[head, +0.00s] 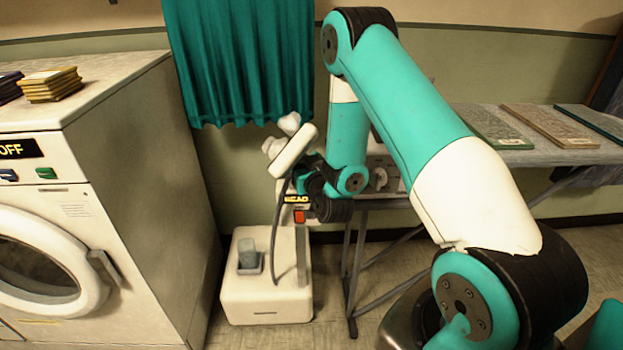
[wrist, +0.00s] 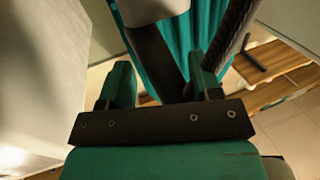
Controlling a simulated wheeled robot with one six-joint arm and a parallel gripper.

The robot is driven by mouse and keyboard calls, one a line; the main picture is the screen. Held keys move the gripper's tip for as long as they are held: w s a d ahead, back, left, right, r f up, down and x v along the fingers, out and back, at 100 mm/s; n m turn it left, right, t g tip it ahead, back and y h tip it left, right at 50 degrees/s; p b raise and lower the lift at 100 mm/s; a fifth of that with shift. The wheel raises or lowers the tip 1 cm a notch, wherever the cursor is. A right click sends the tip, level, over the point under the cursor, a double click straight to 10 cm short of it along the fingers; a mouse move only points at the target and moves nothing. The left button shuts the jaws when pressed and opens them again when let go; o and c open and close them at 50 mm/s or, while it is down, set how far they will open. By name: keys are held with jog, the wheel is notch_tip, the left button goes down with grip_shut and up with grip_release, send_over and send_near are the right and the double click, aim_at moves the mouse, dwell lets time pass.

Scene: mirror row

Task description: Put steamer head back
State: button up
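The white steamer head (head: 293,150) is tilted in the air above the steamer's base, in front of the teal curtain. Its dark hose hangs from it down toward the base. My gripper (head: 309,172) is right at the head's lower right side and overlaps it in view. In the wrist view my two teal fingers (wrist: 160,78) stand apart. A pale part, likely the head (wrist: 150,10), and a dark strip show between and beyond them. Whether the fingers touch it is unclear. The white steamer base (head: 265,305) stands on the floor, with a post bearing a "HEAD" label (head: 297,198).
A white washing machine (head: 125,130) stands at left with stacked folded cloths (head: 50,85) on top. A grey table (head: 470,150) with flat boards is behind my arm at right. The teal curtain (head: 240,60) hangs close behind the head. A grey cup (head: 247,252) sits on the base.

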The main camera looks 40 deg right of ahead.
jog(key=v, duration=0.7)
jog(key=shift+b, duration=0.4)
jog(key=o, duration=0.8)
jog(key=shift+r, duration=0.1)
